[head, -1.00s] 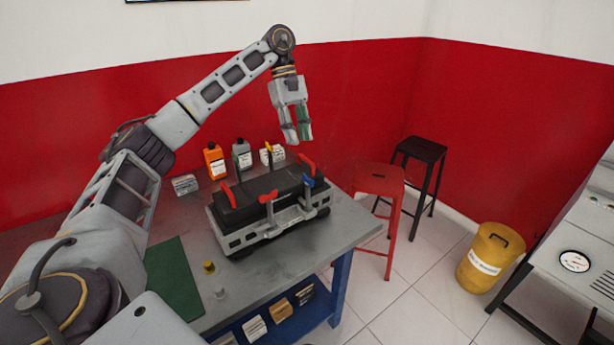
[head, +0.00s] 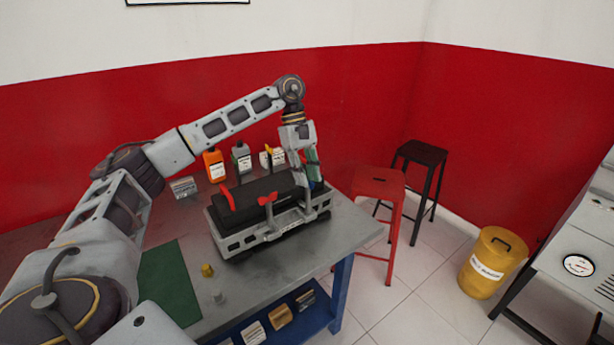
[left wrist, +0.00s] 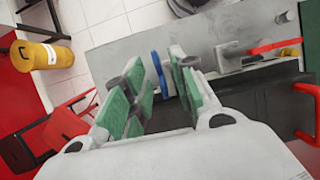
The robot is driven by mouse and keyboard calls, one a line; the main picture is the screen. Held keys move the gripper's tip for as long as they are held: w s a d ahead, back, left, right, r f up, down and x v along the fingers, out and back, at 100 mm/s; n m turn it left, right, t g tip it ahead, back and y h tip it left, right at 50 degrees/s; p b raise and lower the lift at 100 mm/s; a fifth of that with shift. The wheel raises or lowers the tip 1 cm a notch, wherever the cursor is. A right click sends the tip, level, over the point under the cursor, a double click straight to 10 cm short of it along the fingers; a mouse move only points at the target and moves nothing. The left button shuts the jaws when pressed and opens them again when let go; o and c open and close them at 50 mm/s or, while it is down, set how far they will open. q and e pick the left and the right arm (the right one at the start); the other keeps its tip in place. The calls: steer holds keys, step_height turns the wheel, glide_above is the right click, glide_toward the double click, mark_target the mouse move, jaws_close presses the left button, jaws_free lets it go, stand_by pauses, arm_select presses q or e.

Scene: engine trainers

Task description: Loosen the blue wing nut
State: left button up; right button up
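The blue wing nut (left wrist: 157,73) shows in the left wrist view, between the two green-padded fingers of my left gripper (left wrist: 156,62). In the head view, my left gripper (head: 309,177) points down at the right end of the engine trainer (head: 262,232) and mostly hides the nut. The fingers are apart, with a gap visible on both sides of the nut, so the gripper looks open around it. Whether one finger touches it I cannot tell. My right gripper is not in view.
A red wing nut (head: 268,199) and a red lever (head: 229,198) stand on the trainer. Bottles, one orange (head: 214,166), stand behind it on the grey table (head: 335,244). A green mat (head: 169,282) lies at front left. A red stool (head: 379,184) stands to the right.

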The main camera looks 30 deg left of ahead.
arm_select(q)
steer(key=shift+f, duration=0.2)
jaws_close()
stand_by(0.3)
